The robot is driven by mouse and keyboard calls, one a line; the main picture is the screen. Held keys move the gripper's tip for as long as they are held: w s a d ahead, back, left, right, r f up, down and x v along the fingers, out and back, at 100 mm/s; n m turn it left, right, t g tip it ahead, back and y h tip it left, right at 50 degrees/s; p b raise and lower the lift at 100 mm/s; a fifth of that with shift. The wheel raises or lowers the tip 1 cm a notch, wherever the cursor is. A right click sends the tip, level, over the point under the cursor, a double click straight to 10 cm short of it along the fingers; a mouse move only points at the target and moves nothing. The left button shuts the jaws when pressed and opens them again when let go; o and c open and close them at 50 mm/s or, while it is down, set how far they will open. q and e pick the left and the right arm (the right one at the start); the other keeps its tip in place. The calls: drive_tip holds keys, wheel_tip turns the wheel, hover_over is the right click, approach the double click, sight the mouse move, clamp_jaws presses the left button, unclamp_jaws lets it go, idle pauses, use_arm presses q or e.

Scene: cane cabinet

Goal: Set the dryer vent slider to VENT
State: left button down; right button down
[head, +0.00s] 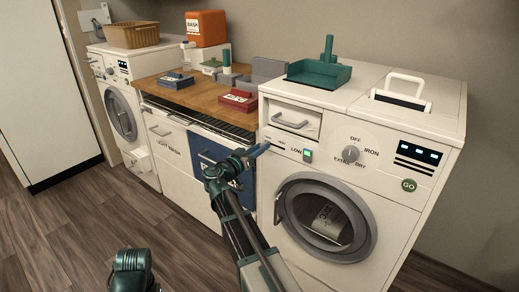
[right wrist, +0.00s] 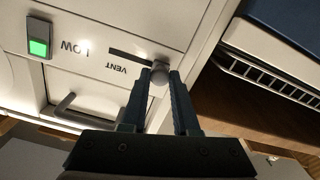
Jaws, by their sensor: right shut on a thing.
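The vent slider is on the upper left of the dryer's front panel (head: 395,185). In the right wrist view, which shows the panel upside down, its round grey knob (right wrist: 159,75) is at the right end of a short dark slot (right wrist: 128,57). The word VENT (right wrist: 122,67) is printed beside the slot, near the knob. My right gripper (head: 263,149) is shut on the knob, one fingertip on each side; it also shows in the right wrist view (right wrist: 160,82).
A green-lit switch (head: 307,155) marked LOW is close right of my right gripper. Above is a drawer handle (head: 293,122); below is the round door (head: 327,218). The wooden counter (head: 150,88) with cabinets stands left of the dryer. The floor in front is clear.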

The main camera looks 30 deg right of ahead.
idle(0.8)
drive_tip(key=s, duration=0.2)
drive_tip(key=s+d, duration=0.1)
drive_tip(key=s, duration=0.1)
drive_tip(key=s+d, duration=0.1)
drive_tip(key=s, duration=0.1)
drive_tip(key=shift+d, duration=0.2)
drive_tip(key=c, duration=0.7)
unclamp_jaws()
drive_tip(key=shift+s, duration=0.1)
drive_tip(key=shift+o, duration=0.2)
drive_tip(key=v, duration=1.3)
drive_tip(key=shift+a, duration=0.35)
drive_tip(key=shift+s+f, duration=0.1)
drive_tip(key=shift+s, duration=0.05)
